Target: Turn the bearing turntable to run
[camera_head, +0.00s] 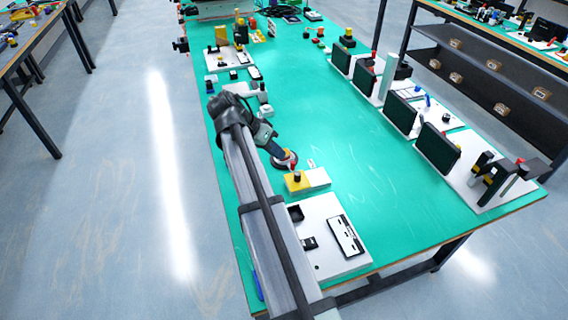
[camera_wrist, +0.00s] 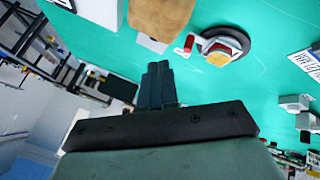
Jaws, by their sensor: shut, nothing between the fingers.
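The bearing turntable (camera_head: 279,163) is a low round dark disc on the green bench, partly covered by my arm in the head view. In the wrist view the turntable (camera_wrist: 238,43) shows a dark rim, a red and white top and an orange-yellow centre. A small red and white tag (camera_wrist: 187,44) lies beside its rim. My gripper (camera_wrist: 158,68) is shut and empty, and its fingertips appear apart from the disc in the wrist view. In the head view my gripper (camera_head: 284,154) is over or close beside the turntable; the exact gap is hidden. I cannot read any run mark.
A yellow and white box (camera_head: 316,179) with a dark knob stands close by the turntable. A white panel (camera_head: 328,258) with black parts lies at the near end. Dark screens (camera_head: 437,148) on white bases line the right edge. The bench middle is clear.

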